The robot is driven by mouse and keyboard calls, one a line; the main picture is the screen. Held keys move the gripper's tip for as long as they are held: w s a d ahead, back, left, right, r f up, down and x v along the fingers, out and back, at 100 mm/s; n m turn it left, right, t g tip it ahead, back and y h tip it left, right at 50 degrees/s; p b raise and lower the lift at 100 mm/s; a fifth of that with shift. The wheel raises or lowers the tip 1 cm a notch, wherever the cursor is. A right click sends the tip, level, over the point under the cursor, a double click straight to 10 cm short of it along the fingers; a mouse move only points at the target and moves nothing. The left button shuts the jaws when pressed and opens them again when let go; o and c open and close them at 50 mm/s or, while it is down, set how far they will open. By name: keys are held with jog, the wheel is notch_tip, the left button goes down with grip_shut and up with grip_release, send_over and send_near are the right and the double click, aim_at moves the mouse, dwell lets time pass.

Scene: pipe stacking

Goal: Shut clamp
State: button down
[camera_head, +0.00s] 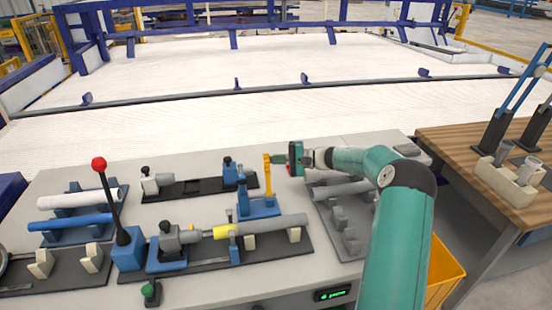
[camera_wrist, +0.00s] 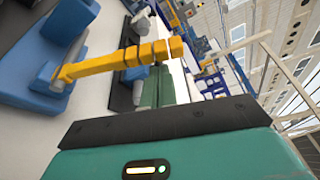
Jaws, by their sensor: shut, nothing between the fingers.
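The clamp has a blue base (camera_head: 260,208) and a yellow handle (camera_head: 267,172) that stands upright. It sits on the bench just behind the grey pipe (camera_head: 275,224) with a yellow end. My gripper (camera_head: 277,159) is shut and empty, at the right side of the handle near its top. In the wrist view, the yellow handle (camera_wrist: 125,59) crosses just in front of my shut fingertips (camera_wrist: 157,70). I cannot tell whether they touch it. The blue clamp body (camera_wrist: 45,75) shows at the left there.
A black lever with a red knob (camera_head: 99,164) stands at the left of the bench. A white pipe (camera_head: 80,199) and a blue pipe (camera_head: 70,222) lie on a rack there. A grey rack (camera_head: 345,230) is at the right. A wooden table (camera_head: 470,150) stands beyond it.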

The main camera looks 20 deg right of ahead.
aim_at(266, 163)
jog(key=shift+s+a, duration=0.1)
jog(key=shift+s, duration=0.2)
jog(key=shift+s+r, duration=0.15)
jog(key=shift+s, duration=0.05)
jog(key=shift+s+a+r+n+t+y, duration=0.15)
jog(key=shift+s+r+n+t, duration=0.1)
jog(key=shift+s+n, duration=0.4)
jog(key=shift+s+a+r+n+t+y, duration=0.1)
jog(key=shift+s+r+n+t+y, duration=0.1)
jog(key=shift+s+n, duration=0.45)
jog(key=s+a+f+n+y, duration=0.1)
jog(key=s+n+y, duration=0.1)
jog(key=s+n, duration=0.4)
jog(key=shift+s+a+f+n, duration=0.15)
jog(key=shift+s+a+n, duration=0.2)
jog(key=shift+s, duration=0.55)
jog(key=shift+s+f, duration=0.1)
